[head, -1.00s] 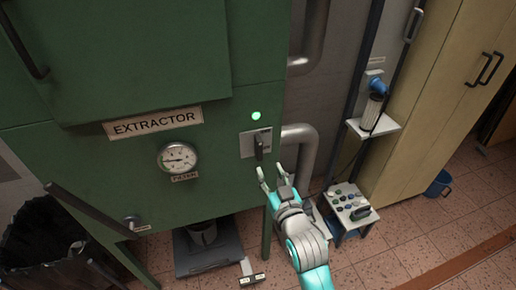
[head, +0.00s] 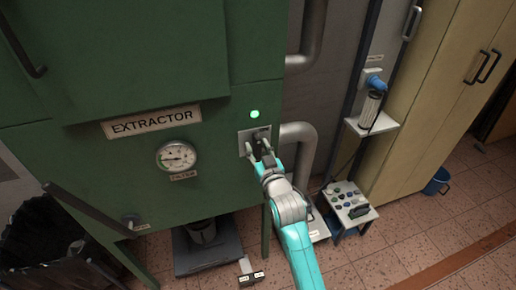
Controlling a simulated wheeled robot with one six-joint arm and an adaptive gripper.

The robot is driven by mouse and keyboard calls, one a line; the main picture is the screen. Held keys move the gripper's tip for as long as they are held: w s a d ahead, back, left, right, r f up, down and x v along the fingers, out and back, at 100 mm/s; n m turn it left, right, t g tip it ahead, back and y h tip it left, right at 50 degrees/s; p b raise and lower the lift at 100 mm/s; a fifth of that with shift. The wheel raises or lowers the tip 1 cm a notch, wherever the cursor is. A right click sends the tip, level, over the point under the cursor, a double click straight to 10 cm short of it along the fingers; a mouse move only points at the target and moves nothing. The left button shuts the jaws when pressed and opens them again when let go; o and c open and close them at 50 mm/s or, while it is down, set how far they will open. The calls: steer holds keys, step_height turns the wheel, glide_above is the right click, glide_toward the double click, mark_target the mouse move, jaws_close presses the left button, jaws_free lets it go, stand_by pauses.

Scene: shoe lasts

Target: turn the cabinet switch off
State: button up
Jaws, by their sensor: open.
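The cabinet switch is a dark lever on a grey plate (head: 245,136) on the front of the green extractor cabinet (head: 195,95). A round green lamp (head: 255,114) glows just above the plate. My gripper (head: 258,150) is at the plate with its fingers apart, around or just in front of the lever. The fingers hide much of the lever, so I cannot tell its position or whether they touch it.
A gauge (head: 177,156) and an EXTRACTOR label (head: 152,121) are on the cabinet to the left. A grey pipe (head: 303,150) runs close to the right of my gripper. A small table (head: 350,212) with several small items and a wall shelf (head: 372,125) stand further right.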

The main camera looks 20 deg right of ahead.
steer(key=shift+c, duration=0.3)
jaws_close()
steer(key=m, duration=0.4)
steer(key=shift+m, duration=0.4)
steer(key=m, duration=0.4)
steer(key=shift+m, duration=0.3)
steer(key=m, duration=0.4)
steer(key=shift+m, duration=2.2)
